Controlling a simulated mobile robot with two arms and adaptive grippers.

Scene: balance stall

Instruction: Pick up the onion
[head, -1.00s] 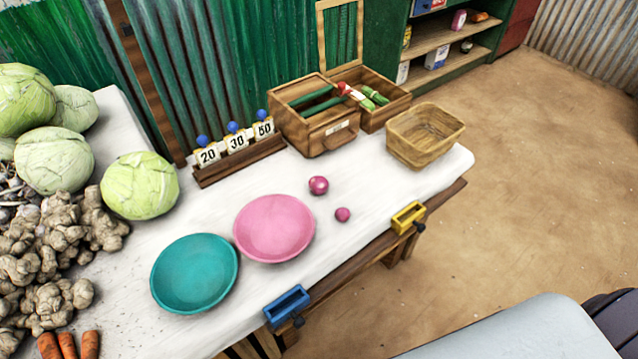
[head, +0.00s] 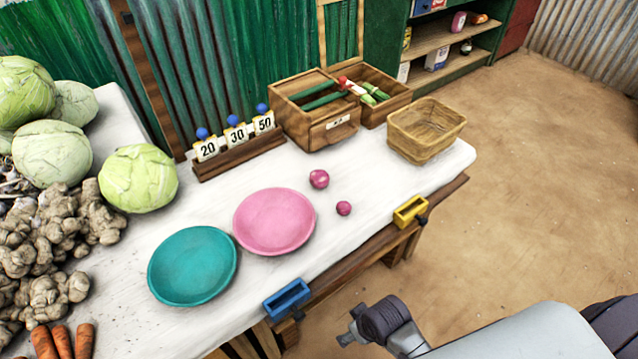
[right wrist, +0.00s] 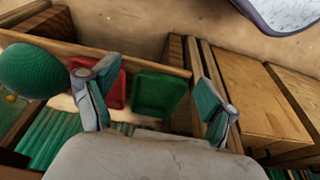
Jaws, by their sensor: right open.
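Two purplish-red onions lie on the white-topped table in the head view. The larger onion (head: 319,179) is right of the pink plate (head: 274,221), and the smaller onion (head: 344,208) lies nearer the front edge. My right gripper (head: 352,326) shows at the bottom of the head view, off the table's front edge and well apart from both onions. In the right wrist view my right gripper (right wrist: 158,95) has its two fingers wide apart, with nothing held. No onion can be made out there. My left gripper is not in view.
A teal plate (head: 193,265), a blue holder (head: 287,299) and a yellow holder (head: 410,210) are near the front edge. A wicker basket (head: 426,130), wooden box (head: 315,125) and number cards (head: 237,135) stand behind. Cabbages (head: 138,178) and ginger fill the left. Table around the onions is clear.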

